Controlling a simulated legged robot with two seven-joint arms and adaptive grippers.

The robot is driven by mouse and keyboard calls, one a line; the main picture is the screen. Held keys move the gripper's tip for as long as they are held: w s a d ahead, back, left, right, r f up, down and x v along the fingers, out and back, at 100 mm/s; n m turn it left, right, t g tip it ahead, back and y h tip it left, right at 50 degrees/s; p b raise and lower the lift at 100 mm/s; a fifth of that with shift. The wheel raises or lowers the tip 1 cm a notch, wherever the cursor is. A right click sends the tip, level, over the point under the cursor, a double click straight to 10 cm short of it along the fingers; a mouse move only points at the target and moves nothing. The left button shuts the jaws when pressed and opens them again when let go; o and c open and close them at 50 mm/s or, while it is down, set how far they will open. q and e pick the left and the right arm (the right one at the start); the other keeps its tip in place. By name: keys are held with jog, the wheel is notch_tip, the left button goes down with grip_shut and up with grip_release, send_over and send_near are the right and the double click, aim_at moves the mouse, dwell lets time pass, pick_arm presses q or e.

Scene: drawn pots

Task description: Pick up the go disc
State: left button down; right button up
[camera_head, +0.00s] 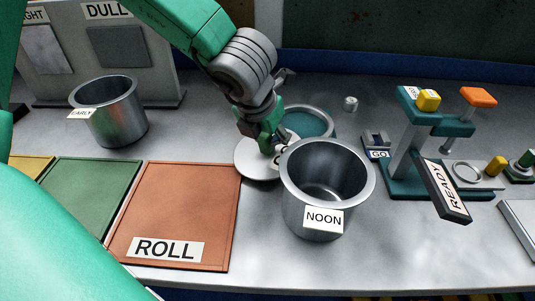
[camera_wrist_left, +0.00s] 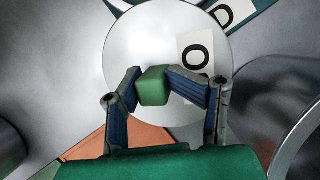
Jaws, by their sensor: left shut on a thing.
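A white round disc (camera_head: 252,165) lies under my left gripper (camera_head: 272,142), between the orange ROLL mat and the NOON pot. In the left wrist view the disc (camera_wrist_left: 140,40) fills the middle and has a green block-shaped knob (camera_wrist_left: 153,87). My left gripper's two fingers (camera_wrist_left: 155,92) are shut on this knob. A label on the disc shows an O; the rest of it is covered by a finger, so I cannot read the whole word. I cannot tell whether the disc touches the table. My right gripper is not in view.
The metal NOON pot (camera_head: 317,220) stands close right of the disc, and a teal-filled round vessel (camera_head: 308,122) is just behind. The EARLY pot (camera_head: 120,122) stands left. The ROLL mat (camera_head: 180,205) lies front left. A small GO-labelled holder (camera_head: 377,140) and a teal stand (camera_head: 400,160) are right.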

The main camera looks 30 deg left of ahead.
pick_arm(q)
jog(key=shift+s+d, duration=0.15)
jog(key=shift+d, duration=0.7)
jog(key=shift+r, duration=0.25)
jog(key=shift+a+r, duration=0.1)
jog(key=shift+r, duration=0.25)
jog(key=shift+a+r+p, duration=0.25)
jog(key=shift+r+p, duration=0.05)
jog(key=shift+r, duration=0.3)
jog(key=shift+a+r+p, duration=0.2)
jog(key=shift+r+p, duration=0.1)
jog(key=shift+r, duration=0.25)
jog(key=s+a+p, duration=0.8)
jog(key=s+a, duration=0.1)
jog(key=a, duration=0.6)
jog(key=shift+p, duration=0.4)
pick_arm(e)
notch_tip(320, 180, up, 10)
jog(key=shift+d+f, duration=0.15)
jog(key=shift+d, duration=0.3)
pick_arm(q)
jog(key=shift+s+a, duration=0.1)
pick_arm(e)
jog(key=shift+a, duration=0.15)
